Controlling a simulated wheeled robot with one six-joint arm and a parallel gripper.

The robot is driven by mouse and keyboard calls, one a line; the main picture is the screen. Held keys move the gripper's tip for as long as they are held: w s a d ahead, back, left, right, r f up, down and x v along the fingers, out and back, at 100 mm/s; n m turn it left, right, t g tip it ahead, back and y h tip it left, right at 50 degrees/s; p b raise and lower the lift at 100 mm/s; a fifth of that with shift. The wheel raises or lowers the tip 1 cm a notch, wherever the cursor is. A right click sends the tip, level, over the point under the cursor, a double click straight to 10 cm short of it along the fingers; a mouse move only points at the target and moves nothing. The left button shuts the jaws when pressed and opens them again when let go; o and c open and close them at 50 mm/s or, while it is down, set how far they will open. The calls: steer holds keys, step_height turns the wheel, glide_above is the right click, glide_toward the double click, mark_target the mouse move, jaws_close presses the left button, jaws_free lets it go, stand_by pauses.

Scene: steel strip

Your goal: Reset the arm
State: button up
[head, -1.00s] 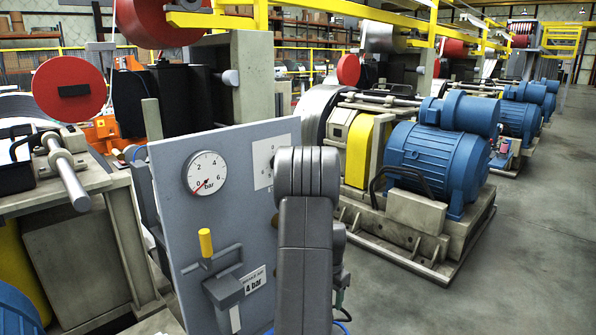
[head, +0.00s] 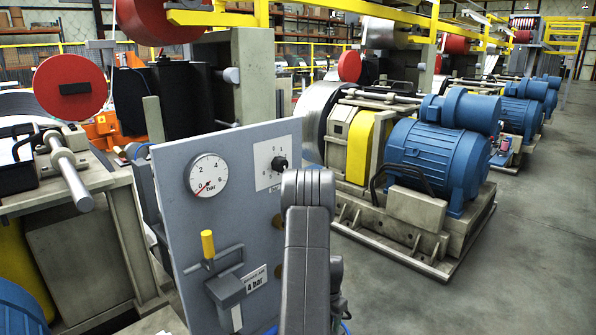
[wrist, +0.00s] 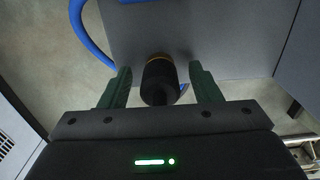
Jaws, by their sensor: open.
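My gripper (wrist: 160,70) shows in the wrist view with its two green fingers apart. A black cylinder with a brass-coloured ring (wrist: 160,80) sits between the fingers, with a gap on each side. In the head view my own arm hides the gripper. A grey panel (head: 235,200) stands beside my arm. It carries a pressure gauge (head: 207,174) with its needle near 0, a black rotary knob (head: 279,163), and a yellow-tipped lever (head: 208,244) above a 4 bar label. The panel also shows in the wrist view (wrist: 230,40).
A blue hose (wrist: 88,35) curves past the panel in the wrist view. A blue motor (head: 425,165) on a machine base stands to the right. A bench with a metal bar (head: 72,178) is at left. The floor at right (head: 530,250) is clear.

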steer(key=shift+f+b, duration=0.1)
steer(key=shift+b, duration=0.25)
step_height(320, 180, up, 14)
steer(key=b, duration=0.2)
step_height(320, 180, down, 14)
steer(key=shift+f+p, duration=0.1)
steer(key=shift+p, duration=1.1)
step_height(320, 180, up, 9)
steer(key=p, duration=0.8)
steer(key=shift+f, duration=0.15)
steer(key=shift+r+p, duration=0.8)
steer(key=shift+r, duration=0.15)
steer(key=shift+s+r, duration=0.1)
steer(key=shift+r, duration=0.05)
steer(key=shift+a, duration=0.1)
